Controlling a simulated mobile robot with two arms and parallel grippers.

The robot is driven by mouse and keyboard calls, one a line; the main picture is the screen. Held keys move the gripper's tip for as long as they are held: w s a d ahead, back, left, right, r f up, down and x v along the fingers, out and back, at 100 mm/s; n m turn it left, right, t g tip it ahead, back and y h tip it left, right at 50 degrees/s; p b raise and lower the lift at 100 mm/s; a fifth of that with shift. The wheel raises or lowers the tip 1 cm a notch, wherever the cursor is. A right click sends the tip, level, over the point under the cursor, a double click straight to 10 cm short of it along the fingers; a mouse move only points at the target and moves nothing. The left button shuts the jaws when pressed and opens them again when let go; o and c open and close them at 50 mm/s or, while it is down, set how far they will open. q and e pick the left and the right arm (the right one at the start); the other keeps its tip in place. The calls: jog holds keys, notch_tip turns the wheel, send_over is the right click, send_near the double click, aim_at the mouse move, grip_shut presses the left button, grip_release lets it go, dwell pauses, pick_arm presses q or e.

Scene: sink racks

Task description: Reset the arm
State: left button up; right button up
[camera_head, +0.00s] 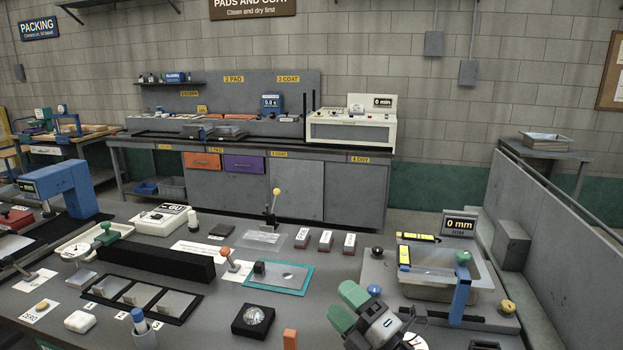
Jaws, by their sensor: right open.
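My right gripper (347,305) comes in at the bottom of the view, right of centre, with green fingertips pointing up and left. Its two fingers stand apart with nothing seen between them. It is above the grey worktop (215,312), left of the metal basin (440,291). My left gripper is not in view.
A teal-edged plate (279,275) lies beyond. A grey partition (570,235) bounds the right. Several small items crowd the left.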

jog(key=s+d+f+m+g+h, duration=0.1)
jog(key=s+d+f+m+h, duration=0.3)
jog(key=d+f+m+h, duration=0.45)
jog(key=s+d+f+m+h, duration=0.3)
jog(key=s+f+m+h, duration=0.25)
jog(key=m, duration=0.55)
jog(key=s+d+f+m+g, duration=0.2)
jog(key=s+f+m+g, duration=0.3)
jog(key=s, duration=0.6)
jog(key=s+d+f+g, duration=0.1)
jog(key=s+f+g, duration=0.3)
jog(key=s+g, duration=0.45)
notch_tip(320, 180, down, 26)
jog(key=s, duration=0.3)
jog(key=s+d+f, duration=0.3)
jog(key=s+f, duration=1.2)
jog(key=shift+s+f+h, duration=0.2)
jog(key=shift+s+h, duration=0.1)
jog(key=shift+h, duration=0.1)
